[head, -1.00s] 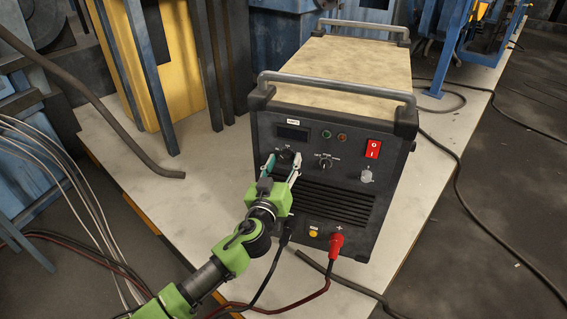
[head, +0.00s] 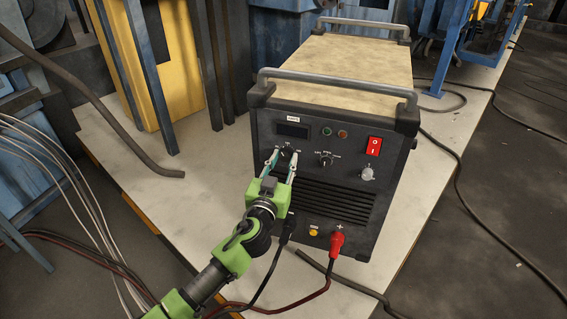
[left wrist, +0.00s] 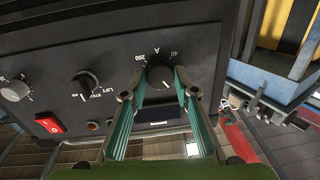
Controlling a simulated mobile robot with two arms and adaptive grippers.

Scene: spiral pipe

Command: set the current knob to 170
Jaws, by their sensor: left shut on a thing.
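The current knob (left wrist: 160,74) is a round black dial marked "A" on the machine's dark front panel, with "200" and "40" printed near it. In the left wrist view the panel appears upside down. My left gripper (left wrist: 156,84) has its two teal fingers on either side of the knob, shut on it. The pointer's exact reading is too small to tell. In the head view my left gripper (head: 285,160) reaches the upper left of the panel below the small display (head: 292,131), and the fingers partly hide the knob. My right gripper is not in view.
To the right of the current knob are a selector knob (head: 326,159), a red power switch (head: 374,146) and a grey knob (head: 367,173). A red plug (head: 336,243) with a cable sits low on the panel. The machine stands on a pale platform (head: 200,210).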

